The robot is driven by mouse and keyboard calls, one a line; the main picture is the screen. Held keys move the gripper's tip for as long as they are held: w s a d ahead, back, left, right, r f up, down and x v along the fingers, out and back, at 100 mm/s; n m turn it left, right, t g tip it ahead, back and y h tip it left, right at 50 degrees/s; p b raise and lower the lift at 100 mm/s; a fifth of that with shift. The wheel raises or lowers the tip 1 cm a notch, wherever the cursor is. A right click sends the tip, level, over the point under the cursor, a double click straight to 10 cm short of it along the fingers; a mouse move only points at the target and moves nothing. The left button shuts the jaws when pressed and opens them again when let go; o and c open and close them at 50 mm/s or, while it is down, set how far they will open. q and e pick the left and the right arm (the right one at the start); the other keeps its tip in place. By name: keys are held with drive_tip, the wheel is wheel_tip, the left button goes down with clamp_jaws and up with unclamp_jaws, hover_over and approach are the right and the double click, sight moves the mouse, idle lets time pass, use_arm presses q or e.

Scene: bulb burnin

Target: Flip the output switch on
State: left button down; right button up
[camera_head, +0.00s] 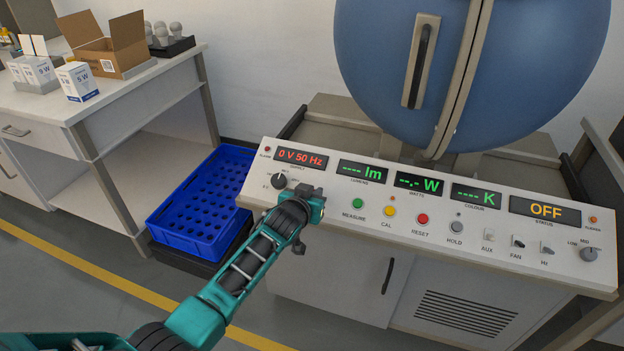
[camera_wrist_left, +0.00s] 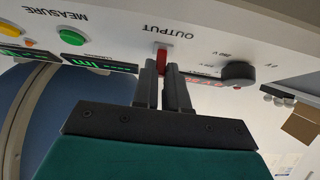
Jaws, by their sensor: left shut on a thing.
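The output switch (camera_wrist_left: 161,54) is a small red lever below the word OUTPUT in the left wrist view. My left gripper (camera_head: 316,193) is at the left part of the white control panel (camera_head: 330,211), beside the green measure button (camera_head: 358,203). In the left wrist view its two dark fingers (camera_wrist_left: 163,76) are on either side of the red lever and shut on it. The gripper hides the switch in the head view. The red display (camera_head: 302,158) reads 0 V 50 Hz and the status display (camera_head: 545,210) reads OFF. My right gripper is out of view.
A black knob (camera_head: 279,181) is just left of the gripper. Several buttons and small toggles line the panel to the right. A blue sphere (camera_head: 470,70) stands behind. A blue crate (camera_head: 158,232) is at left, near a bench (camera_head: 120,98) with boxes.

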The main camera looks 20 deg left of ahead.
use_arm(q)
drive_tip(key=p, duration=0.1)
drive_tip(key=r+g+p, duration=0.1)
drive_tip(key=shift+w+r+p, duration=0.25)
drive_tip(key=shift+p, duration=0.05)
drive_tip(key=shift+w+r+g+p, duration=0.1)
drive_tip(key=shift+w+g+p, duration=0.25)
drive_tip(key=shift+g+p, duration=0.7)
drive_tip(key=shift+w+g, duration=0.15)
drive_tip(key=shift+g, duration=0.2)
drive_tip(key=shift+w+g, duration=0.3)
drive_tip(key=shift+g, duration=0.5)
drive_tip(key=shift+w+g+b, duration=0.35)
drive_tip(key=shift+g+b, duration=0.15)
drive_tip(key=shift+g, duration=0.5)
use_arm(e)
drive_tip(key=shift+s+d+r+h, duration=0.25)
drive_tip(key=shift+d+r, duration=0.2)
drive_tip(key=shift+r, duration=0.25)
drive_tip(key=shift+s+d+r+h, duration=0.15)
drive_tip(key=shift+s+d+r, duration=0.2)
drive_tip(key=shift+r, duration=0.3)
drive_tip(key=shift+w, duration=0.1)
use_arm(q)
drive_tip(key=c, duration=1.2)
unclamp_jaws()
drive_tip(key=shift+o, duration=0.2)
